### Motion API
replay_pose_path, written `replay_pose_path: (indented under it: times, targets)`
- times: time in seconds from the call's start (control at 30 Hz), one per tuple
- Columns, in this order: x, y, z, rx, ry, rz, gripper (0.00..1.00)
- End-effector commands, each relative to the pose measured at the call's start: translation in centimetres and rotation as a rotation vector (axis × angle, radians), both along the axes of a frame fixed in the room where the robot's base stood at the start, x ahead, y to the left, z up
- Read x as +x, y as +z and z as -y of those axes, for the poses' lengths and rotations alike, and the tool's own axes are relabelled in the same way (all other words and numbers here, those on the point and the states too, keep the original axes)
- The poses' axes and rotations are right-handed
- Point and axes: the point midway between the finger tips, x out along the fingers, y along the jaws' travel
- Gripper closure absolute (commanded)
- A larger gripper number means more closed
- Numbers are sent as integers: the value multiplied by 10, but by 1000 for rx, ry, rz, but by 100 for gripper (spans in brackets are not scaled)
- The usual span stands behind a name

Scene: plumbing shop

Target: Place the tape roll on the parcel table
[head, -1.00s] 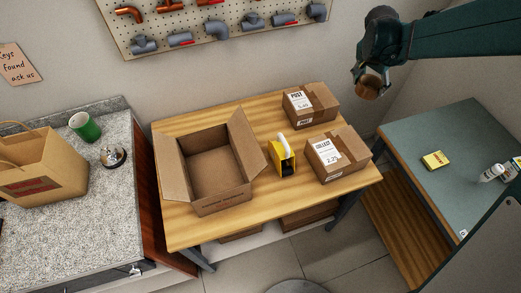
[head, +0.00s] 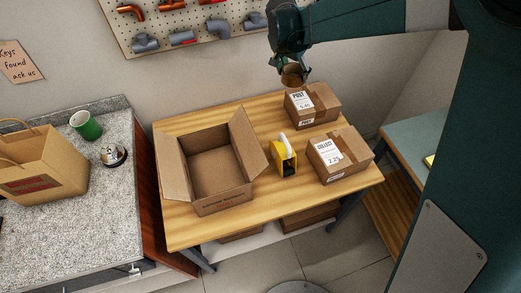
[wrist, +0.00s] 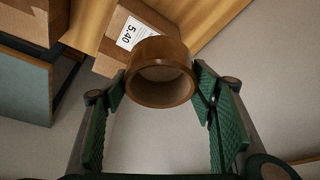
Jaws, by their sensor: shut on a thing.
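A brown tape roll (wrist: 160,74) is held between the green fingers of my gripper (wrist: 160,85) in the wrist view. In the head view my gripper (head: 291,72) holds the tape roll (head: 293,76) in the air, near the back edge of the wooden parcel table (head: 245,233). The roll appears just left of and above the rear POST parcel (head: 316,107), apart from it as far as I can tell. The same parcel shows behind the roll in the wrist view (wrist: 112,45).
On the table stand an open cardboard box (head: 210,170), a yellow-and-black tape dispenser (head: 287,158) and a COLLECT parcel (head: 340,155). A strip of bare tabletop lies along the front and between box and parcels. A counter with a green cup (head: 86,125) is at left.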

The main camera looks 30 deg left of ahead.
Motion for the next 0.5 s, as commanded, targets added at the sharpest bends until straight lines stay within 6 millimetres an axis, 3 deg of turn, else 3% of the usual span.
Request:
replay_pose_path:
  times: [0.2, 0.5]
  targets:
    - [-31, 0, -62, 0, 54, 3, 58]
    - [-67, -1, -122, 0, 105, 5, 58]
